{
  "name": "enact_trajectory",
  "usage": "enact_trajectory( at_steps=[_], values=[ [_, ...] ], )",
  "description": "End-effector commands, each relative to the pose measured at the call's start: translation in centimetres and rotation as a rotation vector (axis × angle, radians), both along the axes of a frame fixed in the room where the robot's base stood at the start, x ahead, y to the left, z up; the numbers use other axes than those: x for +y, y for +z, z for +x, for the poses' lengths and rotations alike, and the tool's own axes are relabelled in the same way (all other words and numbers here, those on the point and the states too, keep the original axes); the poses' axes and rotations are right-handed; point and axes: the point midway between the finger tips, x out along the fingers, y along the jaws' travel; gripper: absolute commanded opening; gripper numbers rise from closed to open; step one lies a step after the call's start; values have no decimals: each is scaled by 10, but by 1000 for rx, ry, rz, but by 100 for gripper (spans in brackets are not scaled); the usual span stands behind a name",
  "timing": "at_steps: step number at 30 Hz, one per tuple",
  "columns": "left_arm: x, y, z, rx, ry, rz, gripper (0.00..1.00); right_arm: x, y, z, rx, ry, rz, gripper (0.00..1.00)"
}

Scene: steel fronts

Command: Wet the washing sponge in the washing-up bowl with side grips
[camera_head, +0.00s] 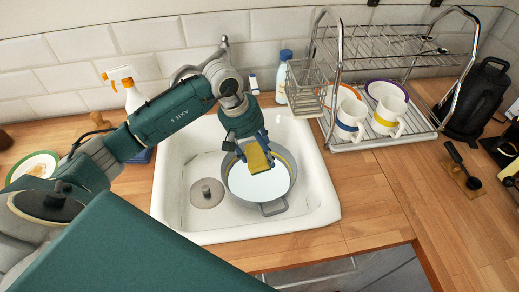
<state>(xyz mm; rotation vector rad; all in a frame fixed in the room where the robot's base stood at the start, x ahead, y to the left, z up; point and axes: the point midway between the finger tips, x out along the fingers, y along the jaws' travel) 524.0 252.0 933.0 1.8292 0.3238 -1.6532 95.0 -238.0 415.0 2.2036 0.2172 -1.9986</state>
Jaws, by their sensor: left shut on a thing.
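The washing sponge (257,158) is yellow with a darker side. My left gripper (254,144) is shut on it and holds it over the washing-up bowl. The grey washing-up bowl (291,176) stands in the white sink, with one side grip (273,207) visible at its front. A pale, bright surface (258,186) fills the inside of the bowl. The gripper and sponge hide the back of the bowl. I cannot tell whether the sponge touches what is in the bowl. My right gripper does not show.
The sink (318,190) has a drain plug (206,193) left of the bowl. A tap (222,46) stands behind. A dish rack (385,132) with mugs is at the right. A spray bottle (134,97) and a plate (36,165) are at the left.

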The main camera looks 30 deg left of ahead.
Motion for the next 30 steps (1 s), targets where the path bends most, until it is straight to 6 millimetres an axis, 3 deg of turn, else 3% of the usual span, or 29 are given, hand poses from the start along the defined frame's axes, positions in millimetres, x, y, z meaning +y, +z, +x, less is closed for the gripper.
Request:
enact_trajectory(
  at_steps=[11, 30],
  values=[
    [-1, -36, -1, 4, 0, -2, 45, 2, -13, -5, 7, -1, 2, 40],
    [0, -97, 0, 1, -1, 0, 45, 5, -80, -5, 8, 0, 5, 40]
  ],
)
